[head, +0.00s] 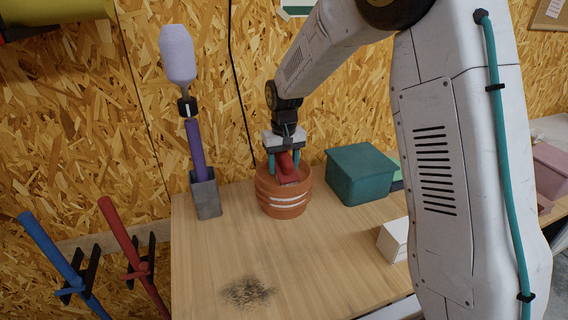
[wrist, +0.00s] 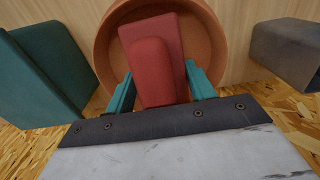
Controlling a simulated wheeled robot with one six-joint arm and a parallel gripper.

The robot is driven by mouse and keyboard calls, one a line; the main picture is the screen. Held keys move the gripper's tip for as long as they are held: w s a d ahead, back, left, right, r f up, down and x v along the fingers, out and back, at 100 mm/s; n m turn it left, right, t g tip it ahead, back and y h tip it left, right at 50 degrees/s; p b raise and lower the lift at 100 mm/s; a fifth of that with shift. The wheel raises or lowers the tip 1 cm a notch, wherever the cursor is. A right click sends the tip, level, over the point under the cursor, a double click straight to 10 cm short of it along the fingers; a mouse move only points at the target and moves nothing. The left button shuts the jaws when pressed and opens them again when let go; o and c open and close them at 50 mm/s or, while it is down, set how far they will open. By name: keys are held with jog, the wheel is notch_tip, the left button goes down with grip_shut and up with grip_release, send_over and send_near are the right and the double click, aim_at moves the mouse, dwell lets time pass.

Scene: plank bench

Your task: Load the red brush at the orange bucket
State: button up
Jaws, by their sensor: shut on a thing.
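The red brush (head: 287,168) is held upright between the teal fingers of my gripper (head: 284,163). Its lower end is inside the mouth of the orange bucket (head: 284,203), which stands on the bench near the wall. In the wrist view the red brush (wrist: 155,60) fills the middle between the two fingers (wrist: 160,90), and the round bucket rim (wrist: 106,68) surrounds its far end. The brush's tip is hidden, and I cannot tell whether it touches the bucket's bottom. The bucket has white streaks on its outer side.
A grey holder (head: 206,196) with a purple-handled roller (head: 178,55) stands left of the bucket. A teal box (head: 358,172) stands to its right. A white block (head: 393,240) lies nearer, beside my arm. A dark smudge (head: 247,291) marks the bench front. The bench (head: 221,254) between is clear.

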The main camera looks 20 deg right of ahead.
jog(key=shift+s+f, duration=0.2)
jog(key=shift+f, duration=0.1)
jog(key=shift+w+r, duration=0.2)
jog(key=shift+r, duration=3.45)
